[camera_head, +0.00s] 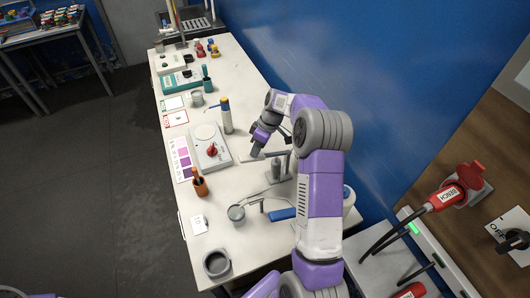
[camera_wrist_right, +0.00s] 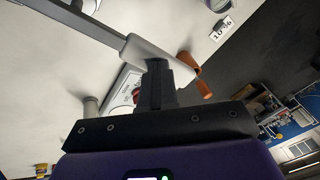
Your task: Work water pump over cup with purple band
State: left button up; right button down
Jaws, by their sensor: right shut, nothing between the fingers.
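The grey water pump (camera_head: 276,172) stands on the white bench, with its long handle (camera_head: 272,154) reaching left. My right gripper (camera_head: 257,152) is shut and empty at the handle's outer end. In the right wrist view the closed fingers (camera_wrist_right: 155,85) meet the pale handle end (camera_wrist_right: 158,55) in the picture; I cannot tell whether they press on it. A small grey cup (camera_head: 237,213) stands nearer the front, by the end of a thin grey arm. I cannot make out a purple band on it. My left gripper is not in view.
A white stirrer plate (camera_head: 210,147) and an orange holder (camera_head: 200,187) stand left of the pump. A dark-mouthed grey pot (camera_head: 217,264) is at the front. A blue-handled object (camera_head: 282,214) lies near the pump. A blue wall (camera_head: 330,70) bounds the right.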

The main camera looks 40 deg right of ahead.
jog(key=f+b, duration=0.2)
jog(key=f, duration=0.1)
jog(key=f+b, duration=0.1)
jog(key=f, duration=0.1)
jog(key=shift+a, duration=0.25)
jog(key=p+v, duration=0.1)
jog(key=v, duration=0.1)
jog(key=p+v, duration=0.1)
jog(key=v, duration=0.1)
jog(key=a+p+v, duration=0.1)
jog(key=v, duration=0.1)
jog(key=shift+w+r, duration=0.15)
jog(key=shift+w+a, duration=0.1)
dwell(1.5)
